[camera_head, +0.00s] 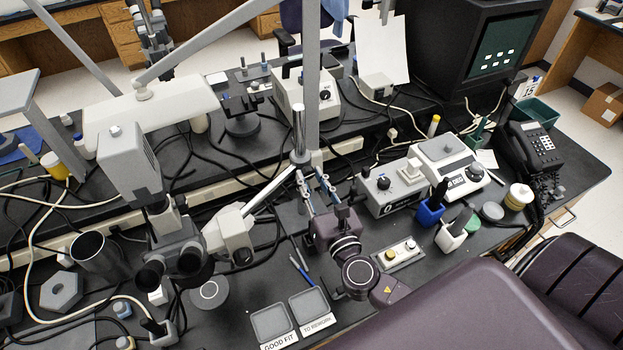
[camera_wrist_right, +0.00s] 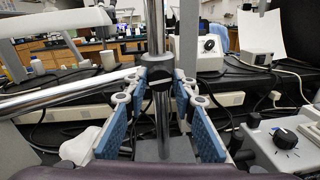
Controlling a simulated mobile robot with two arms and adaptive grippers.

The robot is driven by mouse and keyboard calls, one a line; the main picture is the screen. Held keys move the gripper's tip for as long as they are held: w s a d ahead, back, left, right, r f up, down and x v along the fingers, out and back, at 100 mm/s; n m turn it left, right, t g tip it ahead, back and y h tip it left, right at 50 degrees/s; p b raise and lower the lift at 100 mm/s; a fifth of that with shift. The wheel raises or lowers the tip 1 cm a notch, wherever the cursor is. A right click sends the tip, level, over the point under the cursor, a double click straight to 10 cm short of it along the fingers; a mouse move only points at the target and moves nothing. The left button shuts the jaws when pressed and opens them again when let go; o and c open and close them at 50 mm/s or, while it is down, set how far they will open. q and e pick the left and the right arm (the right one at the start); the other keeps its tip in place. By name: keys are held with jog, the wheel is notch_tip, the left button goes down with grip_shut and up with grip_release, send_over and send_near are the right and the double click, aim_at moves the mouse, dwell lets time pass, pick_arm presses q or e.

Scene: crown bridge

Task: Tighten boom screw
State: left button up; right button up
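The boom stand's vertical metal post (camera_head: 299,130) rises at mid-bench, and a horizontal boom (camera_head: 268,193) runs from it to the microscope (camera_head: 185,245). In the right wrist view, a dark round knob, seemingly the boom screw (camera_wrist_right: 161,77), sits on the post at the boom's joint. My right gripper (camera_head: 312,176) reaches toward the post from the front. It is open, with its blue-padded fingers (camera_wrist_right: 162,92) spread to either side of the knob and post. I see no contact with the knob. My left gripper is not in view.
A control box with a dial (camera_head: 390,192) stands right of my gripper. Two labelled grey trays (camera_head: 270,322) lie in front. Cables run across the bench behind the post.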

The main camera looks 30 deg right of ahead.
grip_shut()
jog(key=m+b, duration=0.1)
jog(key=m, duration=0.2)
jog(key=shift+m, duration=0.4)
jog(key=m+b, duration=0.1)
jog(key=m, duration=0.2)
jog(key=shift+d, duration=0.1)
jog(key=shift+m+y+b, duration=0.3)
jog(key=shift+m+y, duration=0.1)
jog(key=shift+m, duration=0.9)
jog(key=shift+r, duration=0.1)
jog(key=o, duration=0.8)
grip_release()
